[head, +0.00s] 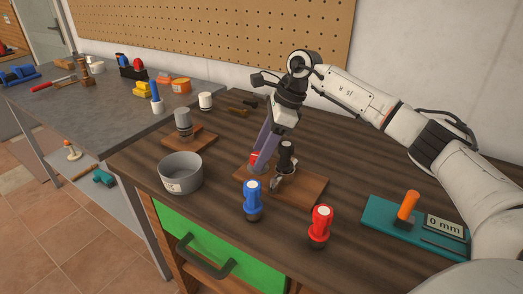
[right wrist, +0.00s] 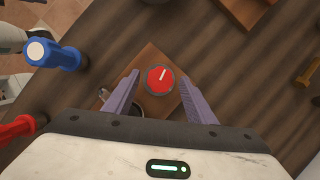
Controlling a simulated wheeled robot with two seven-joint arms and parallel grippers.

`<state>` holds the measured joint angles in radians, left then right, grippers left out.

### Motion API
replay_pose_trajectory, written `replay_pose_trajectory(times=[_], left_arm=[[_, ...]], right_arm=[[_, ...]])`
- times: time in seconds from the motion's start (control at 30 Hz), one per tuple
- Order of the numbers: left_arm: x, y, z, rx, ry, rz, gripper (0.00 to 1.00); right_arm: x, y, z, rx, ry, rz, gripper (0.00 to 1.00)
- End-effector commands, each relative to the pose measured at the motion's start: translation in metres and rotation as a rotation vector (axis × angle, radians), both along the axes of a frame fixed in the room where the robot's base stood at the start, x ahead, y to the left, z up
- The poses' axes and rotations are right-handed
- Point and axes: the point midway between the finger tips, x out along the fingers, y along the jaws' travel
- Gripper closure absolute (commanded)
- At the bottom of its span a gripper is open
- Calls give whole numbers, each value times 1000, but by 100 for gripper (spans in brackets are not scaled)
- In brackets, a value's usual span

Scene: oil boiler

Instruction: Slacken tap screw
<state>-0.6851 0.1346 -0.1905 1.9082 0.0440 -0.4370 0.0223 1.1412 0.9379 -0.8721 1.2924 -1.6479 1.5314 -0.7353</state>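The tap screw appears to be the round red knob with a white line on its top (right wrist: 160,79). It sits on a wooden board (head: 308,190) and shows partly behind my fingers in the head view (head: 254,157). My right gripper (head: 262,166) comes down over the board. In the right wrist view its two purple fingers are spread, one on each side of the knob, with visible gaps. A black-topped metal fitting (head: 287,150) stands on the same board, close to the right of the fingers. My left gripper is not in view.
A blue-handled tool (head: 252,196) and a red-handled tool (head: 320,224) stand upright in front of the board. A grey bowl (head: 181,176) is to the left. A teal gauge tray reading 0 mm (head: 375,229) lies right, near my right arm.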

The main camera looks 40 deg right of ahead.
Motion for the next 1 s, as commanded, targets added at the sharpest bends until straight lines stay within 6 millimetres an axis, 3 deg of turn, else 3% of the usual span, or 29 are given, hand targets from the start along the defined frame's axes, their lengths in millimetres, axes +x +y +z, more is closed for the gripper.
replay_pose_trajectory(times=[0.27,0.7,1.0], left_arm=[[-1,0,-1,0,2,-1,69],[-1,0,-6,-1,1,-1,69],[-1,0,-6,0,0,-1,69]], right_arm=[[-1,-2,5,1,-1,-1,49],[-17,-27,77,1,-3,-1,49],[-22,-33,96,1,-1,0,49]])
